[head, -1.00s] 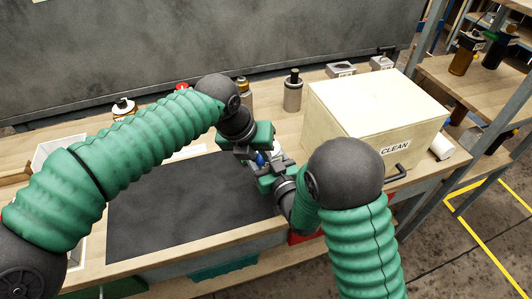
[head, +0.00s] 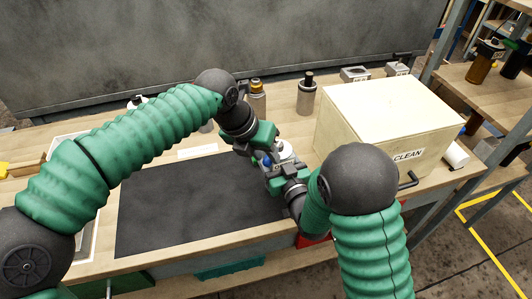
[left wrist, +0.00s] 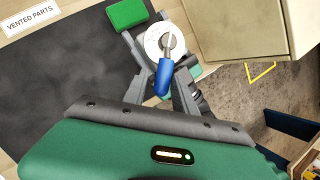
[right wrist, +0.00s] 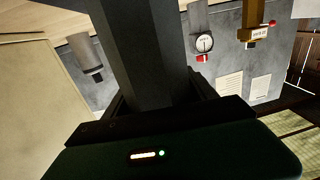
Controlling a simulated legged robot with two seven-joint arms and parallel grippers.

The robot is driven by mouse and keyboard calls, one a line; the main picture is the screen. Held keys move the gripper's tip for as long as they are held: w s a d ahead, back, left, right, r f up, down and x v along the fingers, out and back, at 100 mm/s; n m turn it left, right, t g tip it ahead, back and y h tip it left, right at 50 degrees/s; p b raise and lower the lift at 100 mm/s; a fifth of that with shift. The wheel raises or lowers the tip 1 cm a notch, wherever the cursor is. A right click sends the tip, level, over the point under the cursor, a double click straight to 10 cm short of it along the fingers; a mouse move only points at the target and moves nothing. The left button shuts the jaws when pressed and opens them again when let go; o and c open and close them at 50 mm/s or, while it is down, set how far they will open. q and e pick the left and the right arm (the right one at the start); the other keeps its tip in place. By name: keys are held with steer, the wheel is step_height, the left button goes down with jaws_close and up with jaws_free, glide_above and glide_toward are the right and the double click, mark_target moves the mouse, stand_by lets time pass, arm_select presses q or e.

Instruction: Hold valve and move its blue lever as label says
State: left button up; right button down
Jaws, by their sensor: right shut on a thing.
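The valve (left wrist: 160,40) has a round pale body and a blue lever (left wrist: 165,78), which points down toward my left gripper in the left wrist view. In the head view the pale valve (head: 284,151) and a bit of blue show between my two grippers. My right gripper (head: 277,172) is shut on the valve and holds it above the bench near the dark mat's right edge. My left gripper (left wrist: 163,82) is open, with one finger on each side of the lever; whether either touches it, I cannot tell. No label on the valve is readable.
A dark mat (head: 180,205) lies on the bench, with a "VENTED PARTS" label (left wrist: 30,18) behind it. A wooden box marked "CLEAN" (head: 380,110) stands right of my grippers. Metal cylinders (head: 307,95) stand behind. A gauge (right wrist: 204,43) shows in the right wrist view.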

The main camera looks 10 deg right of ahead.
arm_select(q)
steer(key=shift+o, duration=0.6)
steer(key=shift+s, duration=0.1)
arm_select(e)
steer(key=shift+r, duration=0.1)
arm_select(q)
steer(key=v, duration=1.1)
steer(key=shift+a+r, duration=0.15)
steer(key=shift+r, duration=0.25)
arm_select(e)
steer(key=shift+c, duration=1)
jaws_free()
arm_select(q)
steer(key=shift+s+f, duration=0.1)
